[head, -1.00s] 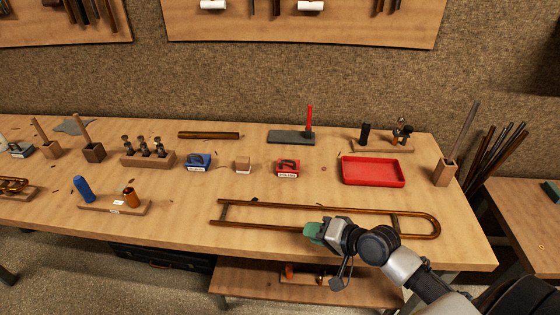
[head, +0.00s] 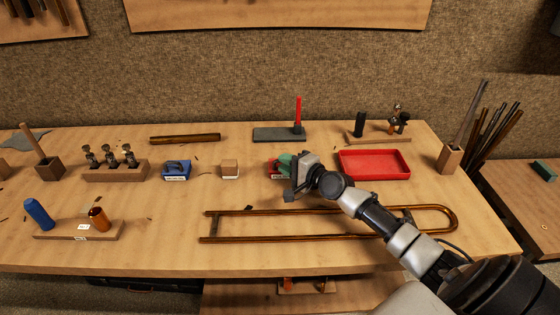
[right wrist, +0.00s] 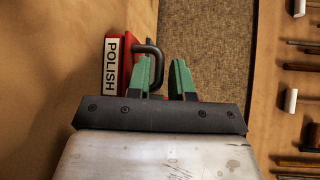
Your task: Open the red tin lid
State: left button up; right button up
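The red tin (head: 273,170) stands on the workbench, mostly behind my right gripper in the head view. In the right wrist view the red tin (right wrist: 126,72) shows its white POLISH label and a dark loop handle (right wrist: 157,54). My right gripper (head: 286,163) is at the tin. In the right wrist view its two green fingers (right wrist: 162,64) are apart, and the handle's outer bar appears between them. I cannot tell whether a finger touches it. The lid looks closed, though partly hidden. My left gripper is not in view.
A red tray (head: 374,174) lies to the right. A long brass slide (head: 300,237) lies in front, under my right arm. A dark slab (head: 275,134) lies behind.

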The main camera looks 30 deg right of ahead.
jog(key=shift+w+a+f, duration=0.1)
jog(key=shift+w+a, duration=0.05)
jog(key=shift+w, duration=0.8)
jog(key=shift+w+a, duration=0.1)
jog(key=shift+w, duration=0.1)
grip_shut()
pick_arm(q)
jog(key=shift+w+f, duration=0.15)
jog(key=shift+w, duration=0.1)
